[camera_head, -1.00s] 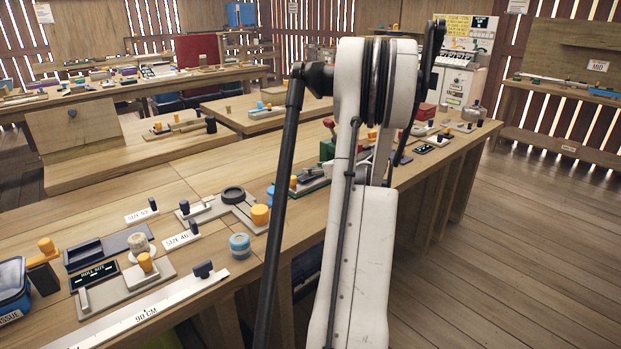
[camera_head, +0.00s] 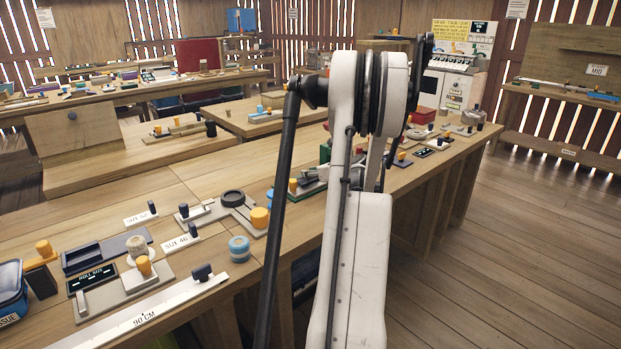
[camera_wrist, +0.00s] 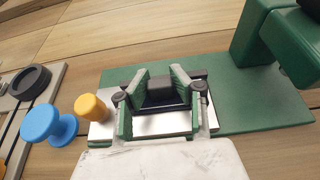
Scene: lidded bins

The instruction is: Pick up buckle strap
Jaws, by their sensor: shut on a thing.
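My gripper (camera_wrist: 158,82) shows in the wrist view, with its two fingers closed on the sides of a dark block-like piece (camera_wrist: 160,92). The piece sits between the fingertips, over a green fixture (camera_wrist: 236,108) with a pale metal plate (camera_wrist: 148,125). I cannot tell for sure whether this piece is part of the buckle strap, or whether it touches the plate. In the head view my arm hides the gripper and most of the green fixture (camera_head: 312,190).
In the wrist view an orange knob (camera_wrist: 92,107) and a blue spool (camera_wrist: 48,125) stand left of my gripper, and a green upright (camera_wrist: 262,35) rises at upper right. In the head view a ruler strip (camera_head: 140,318) and several small fixtures crowd the bench (camera_head: 110,195).

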